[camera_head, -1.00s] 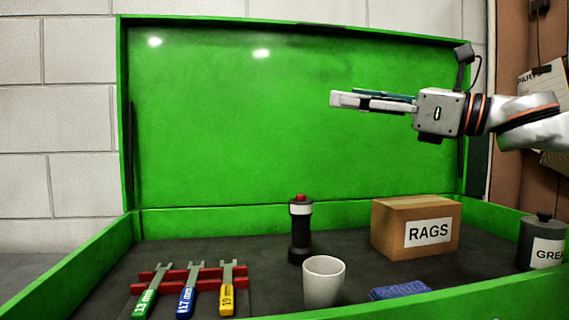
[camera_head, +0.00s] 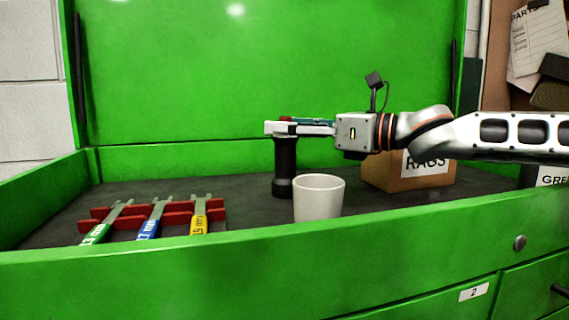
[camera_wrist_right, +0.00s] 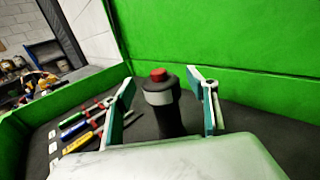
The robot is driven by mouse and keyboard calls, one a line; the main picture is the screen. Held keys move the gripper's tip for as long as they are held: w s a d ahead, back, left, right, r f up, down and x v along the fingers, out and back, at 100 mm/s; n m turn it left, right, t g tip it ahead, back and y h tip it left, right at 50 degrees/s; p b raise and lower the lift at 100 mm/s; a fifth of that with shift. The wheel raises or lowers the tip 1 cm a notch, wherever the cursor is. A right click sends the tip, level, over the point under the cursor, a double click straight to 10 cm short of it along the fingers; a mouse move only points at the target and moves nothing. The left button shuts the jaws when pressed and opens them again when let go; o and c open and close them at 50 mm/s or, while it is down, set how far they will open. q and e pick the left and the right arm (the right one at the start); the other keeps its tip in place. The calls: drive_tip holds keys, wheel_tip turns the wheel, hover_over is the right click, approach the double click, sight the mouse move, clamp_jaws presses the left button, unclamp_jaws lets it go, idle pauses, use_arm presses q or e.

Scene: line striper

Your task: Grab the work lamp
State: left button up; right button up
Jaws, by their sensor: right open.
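The work lamp (camera_head: 285,165) is a black upright cylinder with a red button on top. It stands on the dark floor of the green tray. In the right wrist view the lamp (camera_wrist_right: 166,112) shows its red cap and a grey band below it, between the two fingers. My right gripper (camera_head: 285,127) is at the height of the lamp's top, and its fingers hide part of the lamp there in the head view. In the wrist view my right gripper (camera_wrist_right: 165,105) is open, with a finger on each side of the lamp and gaps visible. My left gripper is not in view.
A white cup (camera_head: 319,198) stands just right of and nearer than the lamp. A RAGS box (camera_head: 408,175) is behind my right arm. Several wrenches lie on a red rack (camera_head: 178,213) at the left. The green front wall (camera_head: 250,270) edges the tray.

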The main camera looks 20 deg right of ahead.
drive_tip(key=shift+w+a, duration=0.4)
drive_tip(key=shift+w, duration=0.05)
drive_tip(key=c, duration=1.7)
clamp_jaws()
drive_tip(key=shift+r, duration=0.15)
